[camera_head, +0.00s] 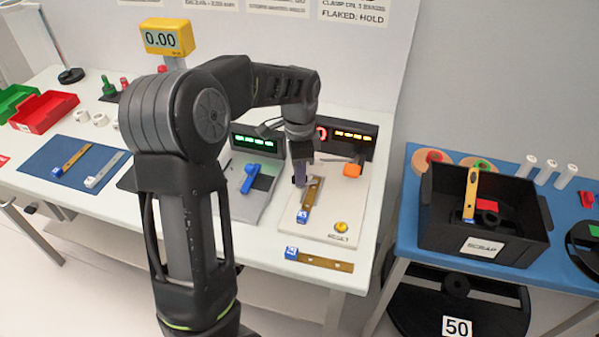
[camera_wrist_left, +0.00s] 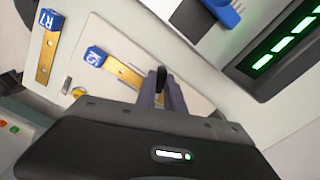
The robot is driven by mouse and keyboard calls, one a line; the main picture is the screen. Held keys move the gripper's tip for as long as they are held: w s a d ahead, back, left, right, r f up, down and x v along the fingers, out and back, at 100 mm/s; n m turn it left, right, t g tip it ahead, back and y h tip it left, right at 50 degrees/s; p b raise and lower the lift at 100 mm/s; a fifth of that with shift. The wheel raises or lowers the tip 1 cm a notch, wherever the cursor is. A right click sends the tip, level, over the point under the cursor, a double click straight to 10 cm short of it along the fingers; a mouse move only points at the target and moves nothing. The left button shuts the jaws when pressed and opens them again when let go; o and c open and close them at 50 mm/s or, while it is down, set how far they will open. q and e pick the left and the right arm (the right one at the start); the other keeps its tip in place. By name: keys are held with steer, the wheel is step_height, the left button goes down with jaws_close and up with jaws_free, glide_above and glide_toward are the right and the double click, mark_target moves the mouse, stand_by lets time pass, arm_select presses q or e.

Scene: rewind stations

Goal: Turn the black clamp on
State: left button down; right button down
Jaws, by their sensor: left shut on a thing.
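My left gripper (camera_head: 301,170) reaches down from my arm to the pale board at the right of the white table. In the left wrist view my left gripper (camera_wrist_left: 162,97) has its fingers closed around a small upright black piece, the black clamp (camera_wrist_left: 161,76), whose top sticks out between the fingertips. A brass strip with a blue tag (camera_head: 309,198) lies on the board beside the fingertips; it also shows in the left wrist view (camera_wrist_left: 122,71). The clamp's base is hidden by the fingers. My right gripper is not in view.
A second brass strip (camera_head: 325,262) lies at the table's front edge. A grey station with a blue clamp (camera_head: 250,176) stands left. A black scrap bin (camera_head: 440,225) stands on the blue table.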

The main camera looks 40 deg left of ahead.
arm_select(q)
steer(key=m, duration=0.4)
steer(key=shift+m, duration=0.3)
stand_by(0.4)
steer(key=c, duration=1.4)
jaws_free()
steer(key=shift+c, duration=0.2)
steer(key=shift+r, duration=0.1)
step_height(320, 180, up, 8)
steer(key=shift+f, duration=0.15)
